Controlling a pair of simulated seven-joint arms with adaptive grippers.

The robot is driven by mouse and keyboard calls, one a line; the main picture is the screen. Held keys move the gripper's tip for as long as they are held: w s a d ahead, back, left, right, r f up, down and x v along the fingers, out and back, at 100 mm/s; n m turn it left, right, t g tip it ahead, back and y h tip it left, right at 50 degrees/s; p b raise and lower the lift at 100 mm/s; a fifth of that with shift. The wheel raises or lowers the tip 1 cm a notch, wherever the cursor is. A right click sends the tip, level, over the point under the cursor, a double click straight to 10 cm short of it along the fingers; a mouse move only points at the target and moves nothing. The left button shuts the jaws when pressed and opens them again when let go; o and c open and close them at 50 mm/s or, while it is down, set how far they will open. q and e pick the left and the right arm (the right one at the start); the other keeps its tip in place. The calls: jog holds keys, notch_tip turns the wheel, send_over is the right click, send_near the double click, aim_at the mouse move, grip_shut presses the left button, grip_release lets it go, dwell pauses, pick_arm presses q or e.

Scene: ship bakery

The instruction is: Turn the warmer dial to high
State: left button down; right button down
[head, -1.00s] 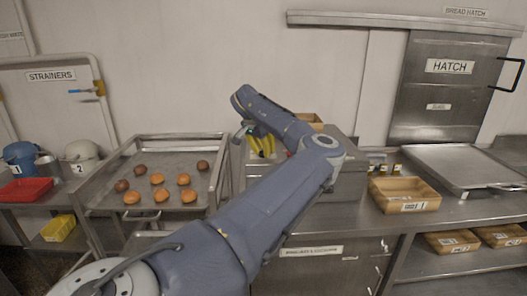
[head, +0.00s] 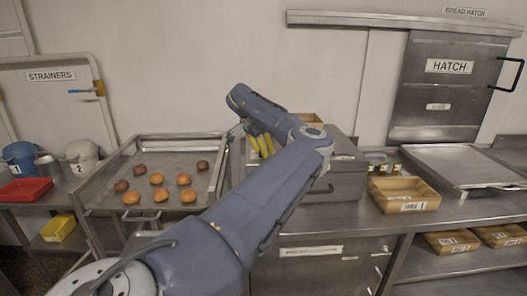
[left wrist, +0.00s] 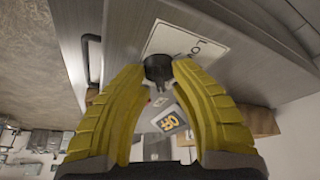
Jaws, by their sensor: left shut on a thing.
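The warmer, a steel box (head: 340,185), stands on the counter behind my left forearm in the head view. Its dial (left wrist: 158,69) is a small dark knob on a steel face in the left wrist view, with a white label beside it that appears to read LOW. My left gripper's yellow fingers (head: 260,147) show beyond the forearm. In the left wrist view they are shut on the dial, one on each side. The dial is hidden in the head view, and its exact setting cannot be read. My right gripper is out of view.
A tray of several buns (head: 222,150) stands left of the arm. A wooden crate (head: 425,205) and a flat steel tray (head: 460,168) sit to the right on the counter. A dark handle (left wrist: 91,60) is near the dial in the left wrist view.

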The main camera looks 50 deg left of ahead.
pick_arm(q)
jog(key=shift+w, duration=0.1)
jog(key=c, duration=1.1)
grip_release()
jog(key=shift+d, duration=0.1)
jog(key=shift+v, duration=6)
